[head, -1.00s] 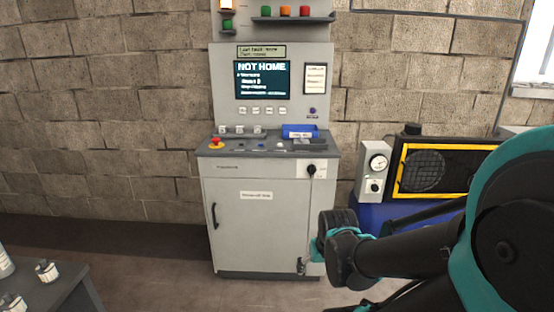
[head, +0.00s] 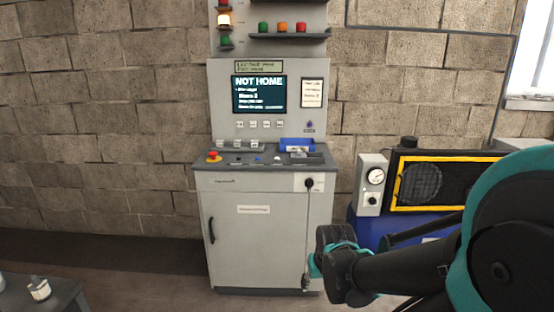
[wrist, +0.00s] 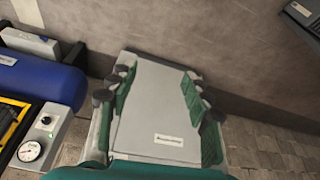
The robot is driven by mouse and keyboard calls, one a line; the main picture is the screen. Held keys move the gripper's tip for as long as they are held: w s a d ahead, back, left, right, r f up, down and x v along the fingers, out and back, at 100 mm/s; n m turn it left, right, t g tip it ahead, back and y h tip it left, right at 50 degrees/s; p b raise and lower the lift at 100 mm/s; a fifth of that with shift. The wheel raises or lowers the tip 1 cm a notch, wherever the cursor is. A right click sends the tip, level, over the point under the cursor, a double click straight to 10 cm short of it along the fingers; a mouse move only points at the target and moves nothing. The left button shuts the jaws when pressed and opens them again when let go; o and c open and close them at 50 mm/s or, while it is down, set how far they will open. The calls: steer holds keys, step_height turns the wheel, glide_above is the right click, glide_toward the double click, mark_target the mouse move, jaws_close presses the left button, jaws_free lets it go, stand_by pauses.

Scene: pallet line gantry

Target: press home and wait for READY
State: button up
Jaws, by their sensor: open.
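The grey control cabinet (head: 267,240) stands against the wall. Its screen (head: 259,94) reads NOT HOME in large letters, with smaller lines too blurred to read. Several small labelled buttons (head: 260,124) sit in a row under the screen. The sloping desk has a red mushroom button (head: 214,156) on yellow, a blue button (head: 257,158) and labelled switches (head: 240,143). I cannot tell which control is home. My gripper (wrist: 158,95) is open and empty in the wrist view, with the cabinet front beyond its fingers. In the head view my arm is low, right of the cabinet, apart from the desk.
The stack light (head: 223,20) has its middle lamp lit. A blue tray (head: 296,144) sits on the desk. A gauge box (head: 371,184) and a yellow-framed fan unit (head: 424,182) stand at right. A dark table (head: 45,297) is at lower left. Floor before the cabinet is clear.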

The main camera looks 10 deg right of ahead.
jaws_close()
stand_by(1.3)
